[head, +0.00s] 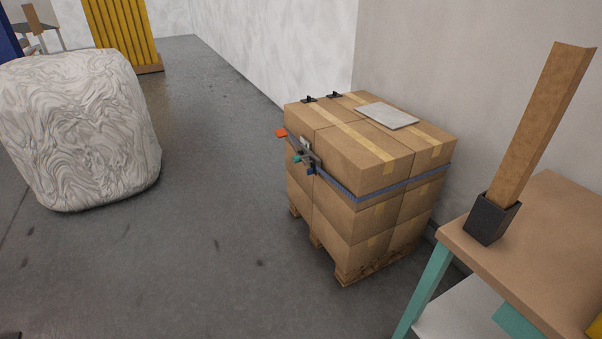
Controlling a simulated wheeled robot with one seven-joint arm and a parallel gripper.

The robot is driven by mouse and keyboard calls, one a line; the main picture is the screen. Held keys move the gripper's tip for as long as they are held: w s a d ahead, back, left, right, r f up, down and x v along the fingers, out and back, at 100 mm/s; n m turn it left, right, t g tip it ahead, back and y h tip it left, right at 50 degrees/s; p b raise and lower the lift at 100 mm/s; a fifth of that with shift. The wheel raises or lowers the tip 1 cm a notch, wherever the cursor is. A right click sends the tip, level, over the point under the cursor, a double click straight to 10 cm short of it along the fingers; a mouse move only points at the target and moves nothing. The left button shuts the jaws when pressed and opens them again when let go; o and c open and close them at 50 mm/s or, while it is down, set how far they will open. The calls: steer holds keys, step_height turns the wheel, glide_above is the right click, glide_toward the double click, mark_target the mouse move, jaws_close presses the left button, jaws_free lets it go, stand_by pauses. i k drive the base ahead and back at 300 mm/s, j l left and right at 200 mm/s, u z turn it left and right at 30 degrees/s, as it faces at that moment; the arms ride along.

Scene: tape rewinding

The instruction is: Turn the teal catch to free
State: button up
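The teal catch (297,159) is a small piece on a grey metal ratchet (307,150) at the near left corner of a stack of cardboard boxes (345,205). It is too small to tell how it is turned. An orange piece (281,133) sticks out to the left of the ratchet, and a small blue piece (311,171) sits just below and right of the teal one. A blue strap (380,194) runs around the boxes from the ratchet. My gripper is not in view.
The boxes stand on a wooden pallet (345,278) by the wall. A workbench (540,235) with a cardboard post in a black holder (492,218) is at the right. A large marbled white block (78,130) stands at the left. The floor between (210,220) is clear.

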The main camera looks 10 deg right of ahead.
mark_target(296, 159)
steer(key=i, duration=0.7)
steer(key=i+j+u, duration=0.1)
steer(key=i+j, duration=0.2)
steer(key=i, duration=0.2)
steer(key=i+j+u, duration=0.1)
steer(key=i+j, duration=0.2)
steer(key=i, duration=0.2)
steer(key=i+j, duration=0.25)
steer(key=i, duration=0.3)
steer(key=i+j+u, duration=0.15)
steer(key=i, duration=0.35)
steer(key=j, duration=0.1)
